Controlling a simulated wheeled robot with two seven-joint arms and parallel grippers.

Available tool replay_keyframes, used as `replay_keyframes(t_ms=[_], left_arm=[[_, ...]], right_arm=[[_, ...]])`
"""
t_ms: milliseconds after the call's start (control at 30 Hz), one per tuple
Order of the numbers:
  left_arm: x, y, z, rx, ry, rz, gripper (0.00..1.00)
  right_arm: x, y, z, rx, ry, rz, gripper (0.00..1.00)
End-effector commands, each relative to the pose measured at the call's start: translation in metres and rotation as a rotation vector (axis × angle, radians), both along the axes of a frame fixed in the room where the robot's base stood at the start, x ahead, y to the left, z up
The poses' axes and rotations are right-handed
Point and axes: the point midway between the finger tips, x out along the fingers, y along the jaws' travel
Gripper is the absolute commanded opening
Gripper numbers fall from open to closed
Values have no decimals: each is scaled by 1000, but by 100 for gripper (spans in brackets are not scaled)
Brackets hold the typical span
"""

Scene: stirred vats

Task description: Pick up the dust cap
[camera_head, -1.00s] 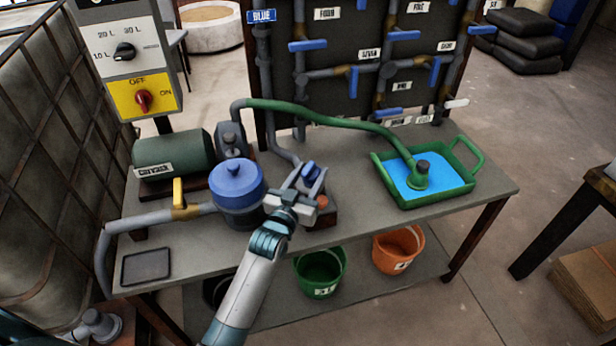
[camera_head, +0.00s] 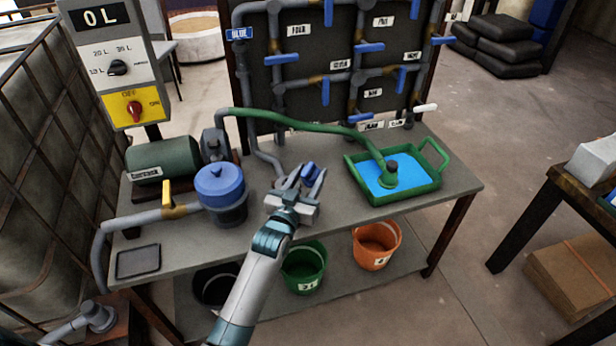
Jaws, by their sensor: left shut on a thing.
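My left gripper (camera_head: 304,181) is shut on a small blue piece, which looks like the dust cap (camera_head: 309,171). It is over the grey bench, right of the blue-lidded pot (camera_head: 221,194). The cap is partly hidden between the fingers. I cannot tell how far above the bench it is. My right gripper is not in view.
A green tray (camera_head: 436,181) of blue liquid with a green hose (camera_head: 300,124) stands right on the bench (camera_head: 250,246). A pipe rack with blue-handled valves (camera_head: 366,48) stands behind. A black dish (camera_head: 138,262) is at front left. Green (camera_head: 304,272) and orange (camera_head: 377,250) buckets sit below.

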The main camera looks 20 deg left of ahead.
Motion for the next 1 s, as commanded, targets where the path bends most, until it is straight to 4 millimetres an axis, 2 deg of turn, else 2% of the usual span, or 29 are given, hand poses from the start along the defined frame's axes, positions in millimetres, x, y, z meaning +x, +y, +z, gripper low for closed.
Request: replay_keyframes(t_ms=[200, 767, 867, 1000], left_arm=[[2, -1, 5, 0, -1, 0, 18], [2, -1, 4, 0, 0, 0, 18], [-2, -1, 4, -1, 0, 0, 18], [-20, -3, 6, -2, 0, 1, 18]], right_arm=[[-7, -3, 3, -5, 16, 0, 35], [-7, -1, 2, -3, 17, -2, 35], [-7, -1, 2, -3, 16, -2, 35], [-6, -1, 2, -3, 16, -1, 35]])
